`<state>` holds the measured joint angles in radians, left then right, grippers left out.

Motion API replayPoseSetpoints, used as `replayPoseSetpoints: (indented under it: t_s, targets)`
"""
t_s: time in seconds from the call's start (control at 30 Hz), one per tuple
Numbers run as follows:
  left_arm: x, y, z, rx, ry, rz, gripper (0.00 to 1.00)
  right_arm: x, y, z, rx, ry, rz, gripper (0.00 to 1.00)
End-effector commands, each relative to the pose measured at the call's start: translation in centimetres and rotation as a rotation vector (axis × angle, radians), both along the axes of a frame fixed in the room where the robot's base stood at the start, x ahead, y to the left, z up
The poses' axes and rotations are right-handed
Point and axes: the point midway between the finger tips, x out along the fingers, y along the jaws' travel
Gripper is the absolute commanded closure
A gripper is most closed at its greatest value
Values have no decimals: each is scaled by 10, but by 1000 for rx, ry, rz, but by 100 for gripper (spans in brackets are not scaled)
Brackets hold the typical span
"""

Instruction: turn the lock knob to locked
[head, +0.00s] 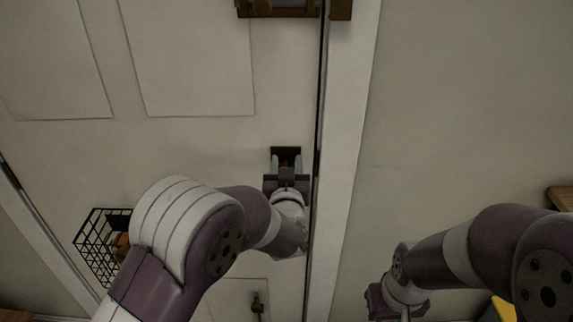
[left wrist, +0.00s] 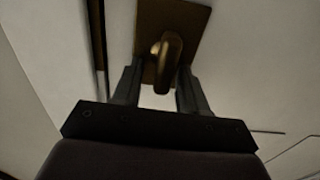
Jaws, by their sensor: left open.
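The lock's dark plate (head: 286,151) is on the white door near its right edge. In the left wrist view the brass plate (left wrist: 183,17) carries a rounded brass knob (left wrist: 163,62), seen close up. My left gripper (head: 286,164) is at the lock with its fingers pointing at the plate. In the left wrist view the left gripper (left wrist: 159,76) is open, one finger on each side of the knob; I cannot tell whether they touch it. The head view hides the knob behind the gripper. My right gripper (head: 378,301) hangs low at the right, away from the door, its fingers unclear.
The door frame (head: 348,130) runs just right of the lock. A brown metal fitting (head: 292,9) is at the top. A black wire basket (head: 95,246) hangs at the lower left. A small dark fitting (head: 258,305) is low on the door. A yellow object (head: 503,308) shows at the lower right.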

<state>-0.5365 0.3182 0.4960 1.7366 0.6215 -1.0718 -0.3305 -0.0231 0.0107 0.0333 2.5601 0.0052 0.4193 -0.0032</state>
Motion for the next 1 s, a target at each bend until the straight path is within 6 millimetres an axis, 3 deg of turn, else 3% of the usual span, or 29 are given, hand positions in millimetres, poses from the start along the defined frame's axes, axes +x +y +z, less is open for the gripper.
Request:
replayPoseSetpoints:
  t_s: [0.1, 0.17, 0.23, 0.27, 0.67, 1.0]
  targets:
    - [0, 0, 0, 0, 0, 0, 57, 0, 0, 0, 0, 0, 0, 100]
    - [0, 0, 0, 0, 0, 0, 74, 0, 0, 0, 0, 0, 0, 100]
    - [0, 0, 0, 0, 0, 0, 96, 0, 0, 0, 0, 0, 0, 100]
    - [0, 0, 0, 0, 0, 0, 100, 0, 0, 0, 0, 0, 0, 100]
    - [-1, -1, 1, 55, 0, 0, 100, 0, 0, 4, 0, 0, 0, 100]
    - [0, -7, 2, 309, 0, 0, 100, 0, 0, 17, 0, 0, 0, 100]
